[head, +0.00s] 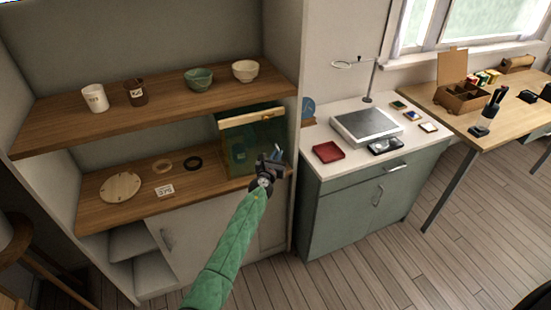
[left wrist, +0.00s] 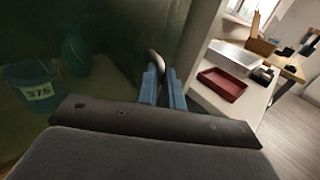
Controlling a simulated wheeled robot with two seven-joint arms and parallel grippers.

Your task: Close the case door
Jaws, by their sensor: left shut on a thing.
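The case (head: 252,118), with a pale wooden top edge and dark greenish glass, stands at the right end of the lower shelf. Its glass door (left wrist: 105,35) fills the left of the left wrist view. I cannot tell how far ajar the door is. My left gripper (head: 272,157) is at the front right of the case. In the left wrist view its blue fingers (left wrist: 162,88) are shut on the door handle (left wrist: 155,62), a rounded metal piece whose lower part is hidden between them. My right gripper is not in view.
A labelled teal cup (left wrist: 35,90) and a teal vase (left wrist: 75,52) show dimly through the glass. The upper shelf (head: 160,105) runs above. A shelf side wall (head: 297,190) stands close right, then a counter with a red tray (head: 328,152).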

